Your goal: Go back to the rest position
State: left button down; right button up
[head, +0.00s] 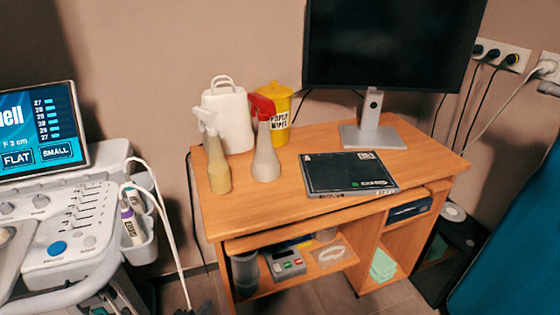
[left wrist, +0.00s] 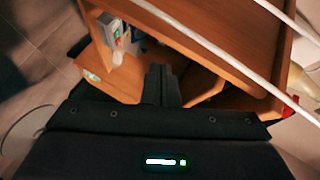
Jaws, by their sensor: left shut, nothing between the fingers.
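My left gripper (left wrist: 160,72) shows in the left wrist view, with its two dark fingers closed together and nothing between them. Its fingertips point towards the wooden desk, and I cannot tell the exact gap to it. In the head view I cannot make out its fingers clearly. My right gripper is in neither view.
The wooden desk (head: 430,162) holds two spray bottles (head: 216,165) (head: 265,155), a white jug (head: 228,115), a yellow wipes tub (head: 281,130), a black flat box (head: 345,172) and a monitor (head: 373,105). An ultrasound console (head: 75,240) stands left. White cables (left wrist: 215,48) cross near my left gripper.

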pick_arm(q)
jog(key=s+d+f+n+g+y, duration=0.1)
jog(key=s+f+n+g+y, duration=0.1)
jog(key=s+f+n+g, duration=0.7)
jog(key=s+f+n+g+y, duration=0.25)
jog(key=s+f+n, duration=0.25)
jog(key=s+f, duration=0.85)
jog(key=s+a+g+p, duration=0.1)
jog(key=s+a+p, duration=0.2)
jog(key=s+p, duration=1)
jog(key=shift+s+f+n+h, duration=0.25)
jog(key=shift+s+n+h, duration=0.1)
jog(key=shift+s, duration=0.1)
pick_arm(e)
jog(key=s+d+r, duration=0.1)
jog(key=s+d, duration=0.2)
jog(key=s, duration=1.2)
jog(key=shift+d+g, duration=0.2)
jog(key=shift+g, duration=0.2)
pick_arm(q)
jog(key=shift+g, duration=0.25)
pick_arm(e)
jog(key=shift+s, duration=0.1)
